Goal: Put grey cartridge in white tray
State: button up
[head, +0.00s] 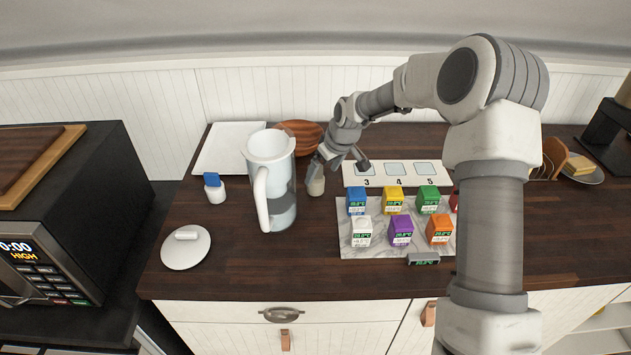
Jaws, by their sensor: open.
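A small pale grey-beige cylinder (316,185), which looks like the grey cartridge, stands on the dark wooden counter just right of the pitcher. My gripper (341,167) is open, pointing down, with its fingers spread. Its left finger overlaps the top of the cylinder in the picture; I cannot tell whether they touch. The right finger is apart from it, near the numbered strip. A flat white tray (218,151) lies at the back left of the counter, its right part hidden behind the pitcher; its visible surface is bare.
A white-handled clear pitcher (279,205) stands between tray and cylinder. A blue-topped white cartridge (215,188) and round white lid (186,252) are left. A wooden bowl (303,136) is behind. Several coloured cubes stand on a marble board (378,247) at right.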

aim_at(318, 178)
jog(key=shift+a+p+x, duration=0.2)
jog(key=shift+p+x, duration=0.25)
jog(key=shift+x, duration=2.25)
jog(key=shift+w+r, duration=0.1)
grip_shut()
jog(key=shift+r, duration=0.1)
notch_tip(318, 178, up, 4)
jog(key=shift+r+b, duration=0.1)
jog(key=shift+b, duration=0.25)
jog(key=s+d+r, duration=0.4)
jog(key=d+r, duration=0.2)
jog(key=d, duration=0.4)
jog(key=shift+s+d+r+b, duration=0.3)
jog(key=shift+d+b, duration=0.1)
jog(key=shift+b, duration=0.05)
